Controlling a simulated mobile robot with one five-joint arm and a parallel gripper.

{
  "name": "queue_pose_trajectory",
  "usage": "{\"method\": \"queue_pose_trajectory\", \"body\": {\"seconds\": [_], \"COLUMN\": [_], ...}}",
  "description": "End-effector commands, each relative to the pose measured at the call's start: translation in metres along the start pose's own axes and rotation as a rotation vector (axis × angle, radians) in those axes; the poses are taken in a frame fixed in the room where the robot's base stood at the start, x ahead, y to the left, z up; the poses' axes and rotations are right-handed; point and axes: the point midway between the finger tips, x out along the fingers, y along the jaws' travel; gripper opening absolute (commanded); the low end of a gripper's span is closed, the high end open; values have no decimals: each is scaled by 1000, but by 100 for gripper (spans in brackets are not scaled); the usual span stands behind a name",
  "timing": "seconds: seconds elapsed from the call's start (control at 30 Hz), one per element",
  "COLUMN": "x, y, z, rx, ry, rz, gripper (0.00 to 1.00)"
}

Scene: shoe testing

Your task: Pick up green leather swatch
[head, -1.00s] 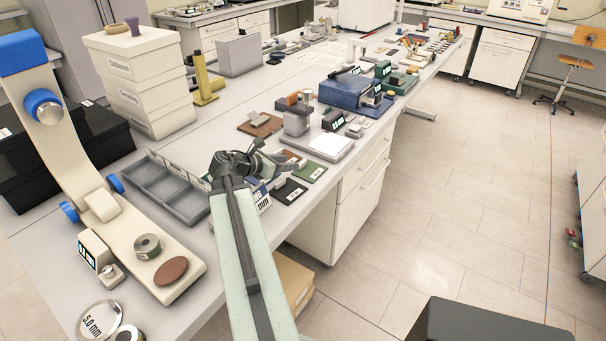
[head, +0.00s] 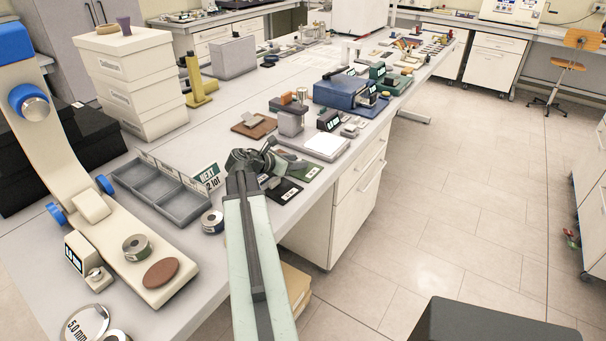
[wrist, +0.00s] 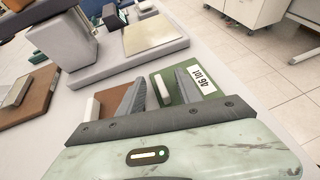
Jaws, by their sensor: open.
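The green leather swatch (wrist: 178,82) lies flat on the bench in the wrist view, with a white label marked "46 lot" and a pale block on it. In the head view the green swatch (head: 308,171) is just right of my gripper (head: 262,158), near the bench's front edge. My gripper (wrist: 162,76) is open and empty. The height of the fingers above the bench is unclear.
A black swatch (head: 285,191) lies in front of the green one. A grey device with a pale plate (head: 325,144) stands behind it. A grey compartment tray (head: 158,190), a small roll (head: 212,222) and a "HEAT" sign (head: 206,178) are to the left.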

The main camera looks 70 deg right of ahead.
Motion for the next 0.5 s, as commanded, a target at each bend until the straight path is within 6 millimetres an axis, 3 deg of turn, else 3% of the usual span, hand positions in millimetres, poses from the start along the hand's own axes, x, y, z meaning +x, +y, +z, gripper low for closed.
{"method": "queue_pose_trajectory", "body": {"seconds": [0.17, 0.3, 0.5], "x": [-1, -1, -1], "y": [0, 0, 0], "z": [0, 0, 0], "rx": [-1, -1, -1], "ry": [0, 0, 0], "rz": [1, 1, 1], "gripper": [38, 0, 0]}}
